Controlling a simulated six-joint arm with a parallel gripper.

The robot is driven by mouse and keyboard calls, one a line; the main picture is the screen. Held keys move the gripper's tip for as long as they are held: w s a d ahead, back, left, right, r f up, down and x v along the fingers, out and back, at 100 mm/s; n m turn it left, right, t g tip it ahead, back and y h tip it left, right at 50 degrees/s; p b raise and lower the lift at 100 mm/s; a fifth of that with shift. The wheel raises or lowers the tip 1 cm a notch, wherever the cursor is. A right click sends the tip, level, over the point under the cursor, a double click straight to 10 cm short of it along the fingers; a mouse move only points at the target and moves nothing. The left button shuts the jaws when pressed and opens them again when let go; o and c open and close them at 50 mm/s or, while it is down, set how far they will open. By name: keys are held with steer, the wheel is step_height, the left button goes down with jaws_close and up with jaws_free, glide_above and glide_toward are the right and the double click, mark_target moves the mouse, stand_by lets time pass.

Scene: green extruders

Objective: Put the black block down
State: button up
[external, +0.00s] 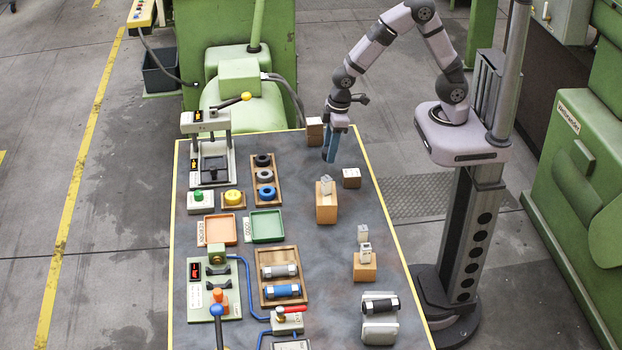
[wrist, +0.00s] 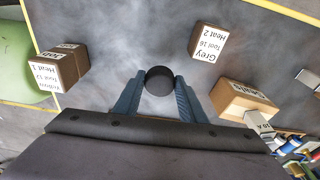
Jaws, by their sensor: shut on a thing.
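A black block, round from above (wrist: 159,80), sits between the fingertips of my gripper (wrist: 160,90) in the wrist view. My gripper is shut on it. In the external view my gripper (external: 330,148) points down over the far right part of the table, with its blue fingers between the stacked brown boxes and the small box labelled Grey. The block is hard to make out there. I cannot tell whether the block touches the table.
Brown labelled boxes stand around: a stack (external: 315,132) behind, the Grey box (external: 351,178) to the right, also in the wrist view (wrist: 207,41), and the Seals box (wrist: 243,101) nearer. Bare grey table (wrist: 130,40) surrounds the block. A ring tray (external: 278,188) lies left.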

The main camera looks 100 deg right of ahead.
steer(key=shift+s+d+f, duration=0.1)
steer(key=shift+s+f, duration=0.15)
steer(key=shift+s, duration=0.2)
steer(key=shift+s+d+f, duration=0.1)
steer(key=shift+s+f, duration=0.15)
steer(key=shift+s, duration=0.2)
steer(key=shift+a+r, duration=0.1)
steer(key=shift+r, duration=0.05)
steer(key=shift+w+r, duration=0.1)
steer(key=shift+r, duration=0.2)
step_height(320, 180, up, 10)
steer(key=n, duration=0.4)
glide_above(298, 212)
step_height(298, 212, down, 4)
steer(key=shift+y, duration=0.3)
steer(key=shift+s+f+p, duration=0.2)
steer(key=shift+f+p, duration=0.25)
steer(key=shift+f, duration=2.4)
steer(key=shift+s+f+p, duration=0.15)
steer(key=shift+f+p, duration=0.3)
steer(key=shift+f, duration=2.35)
